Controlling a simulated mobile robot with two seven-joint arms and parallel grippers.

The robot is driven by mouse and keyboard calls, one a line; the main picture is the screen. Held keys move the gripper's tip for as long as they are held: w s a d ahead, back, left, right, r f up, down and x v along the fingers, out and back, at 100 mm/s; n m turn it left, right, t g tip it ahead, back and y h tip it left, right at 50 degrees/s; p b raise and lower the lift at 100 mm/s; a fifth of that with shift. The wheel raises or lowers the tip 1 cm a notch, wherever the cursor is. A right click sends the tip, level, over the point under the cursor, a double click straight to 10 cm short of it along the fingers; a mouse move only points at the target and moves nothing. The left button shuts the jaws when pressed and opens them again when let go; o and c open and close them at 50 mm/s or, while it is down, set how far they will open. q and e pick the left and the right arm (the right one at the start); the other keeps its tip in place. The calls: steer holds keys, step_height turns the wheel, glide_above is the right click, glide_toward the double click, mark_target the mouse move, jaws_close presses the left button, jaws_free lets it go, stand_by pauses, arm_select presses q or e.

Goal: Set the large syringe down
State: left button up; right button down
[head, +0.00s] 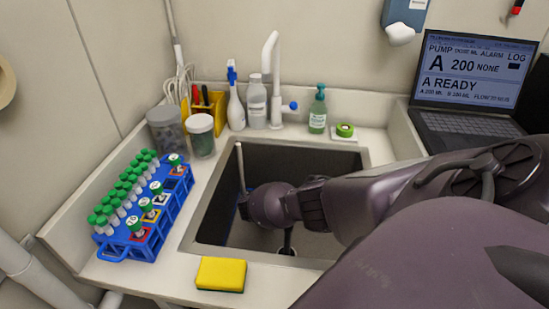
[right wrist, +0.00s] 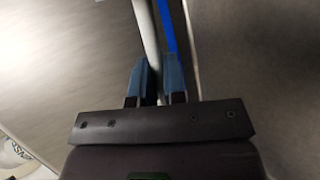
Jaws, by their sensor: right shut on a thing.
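My right arm reaches in from the right over the sink in the head view. My right gripper (right wrist: 156,80) is shut on a long pale shaft (right wrist: 147,35), which runs between its blue fingers. I take this shaft for the large syringe, but its ends and markings are hidden or out of view. In the head view the pale shaft (head: 240,165) stands up, slightly tilted, at the left side inside the sink, just beyond the wrist. The fingers are mostly hidden there. Whether its lower end touches the sink cannot be told. My left gripper is not in view.
The grey sink (head: 207,215) takes up the middle. A blue tube rack (head: 165,225) stands left, a yellow sponge (head: 221,273) in front. Bottles, jars and a faucet (head: 270,75) line the back. A laptop (head: 470,80) is at right. The front-left counter has some free room.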

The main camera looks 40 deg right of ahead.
steer(key=c, duration=1.2)
jaws_free()
steer(key=shift+r, duration=0.15)
steer(key=shift+w+r+p, duration=0.1)
steer(key=shift+r+p, duration=0.4)
steer(key=shift+r, duration=0.1)
steer(key=shift+p+v, duration=1.7)
steer(key=shift+v, duration=2.05)
steer(key=shift+f, duration=0.1)
